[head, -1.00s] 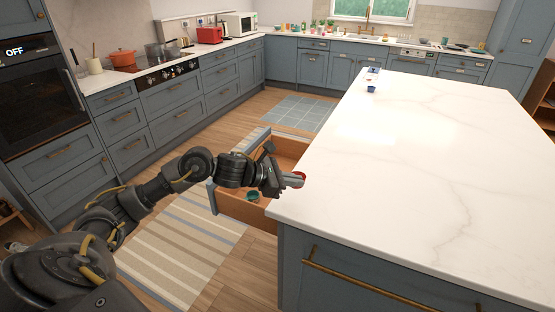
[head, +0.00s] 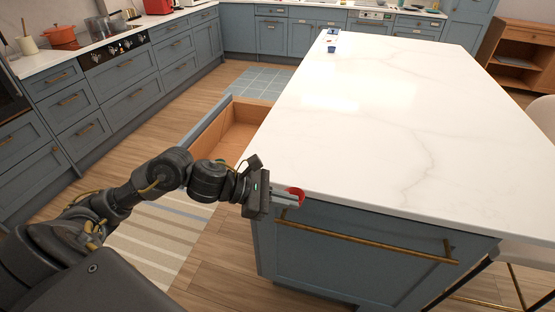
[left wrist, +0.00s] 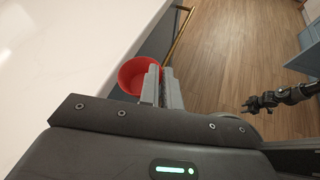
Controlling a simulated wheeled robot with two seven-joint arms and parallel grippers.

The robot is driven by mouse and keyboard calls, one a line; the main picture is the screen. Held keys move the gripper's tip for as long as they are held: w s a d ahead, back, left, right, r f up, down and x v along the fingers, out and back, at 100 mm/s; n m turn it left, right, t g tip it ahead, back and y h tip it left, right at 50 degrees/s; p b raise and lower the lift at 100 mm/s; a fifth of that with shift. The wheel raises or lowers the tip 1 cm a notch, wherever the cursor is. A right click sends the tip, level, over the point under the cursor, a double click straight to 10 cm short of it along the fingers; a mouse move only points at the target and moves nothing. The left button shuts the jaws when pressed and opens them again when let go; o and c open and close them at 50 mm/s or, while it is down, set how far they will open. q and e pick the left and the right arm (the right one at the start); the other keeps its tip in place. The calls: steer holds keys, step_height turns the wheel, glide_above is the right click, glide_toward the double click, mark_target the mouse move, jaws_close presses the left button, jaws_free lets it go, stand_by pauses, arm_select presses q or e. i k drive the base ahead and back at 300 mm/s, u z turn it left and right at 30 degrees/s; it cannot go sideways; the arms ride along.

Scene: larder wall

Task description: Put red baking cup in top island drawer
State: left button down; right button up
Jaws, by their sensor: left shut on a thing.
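The red baking cup (left wrist: 134,78) is between the fingers of my left gripper (left wrist: 160,85), which is shut on it. In the head view the red cup (head: 296,193) shows at the fingertips of the left gripper (head: 287,197), beside the near left corner of the island top (head: 420,140). The open island drawer (head: 233,137) stands out from the island's left side, beyond my left arm. My arm hides part of its near end. My right gripper is not in the head view; a dark gripper (left wrist: 252,104) at the right of the left wrist view appears to be it, too small to judge.
A brass-handled front (head: 370,238) is on the island's near end. Small blue items (head: 331,48) stand at the far left of the island top. A striped rug (head: 150,240) and wood floor lie left of the island. A white chair (head: 543,120) is at the right edge.

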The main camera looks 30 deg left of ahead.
mark_target(245, 141)
steer(key=z, duration=1.05)
steer(key=k, duration=1.4)
steer(key=u, duration=0.9)
steer(key=i, duration=1)
steer(key=z, duration=0.05)
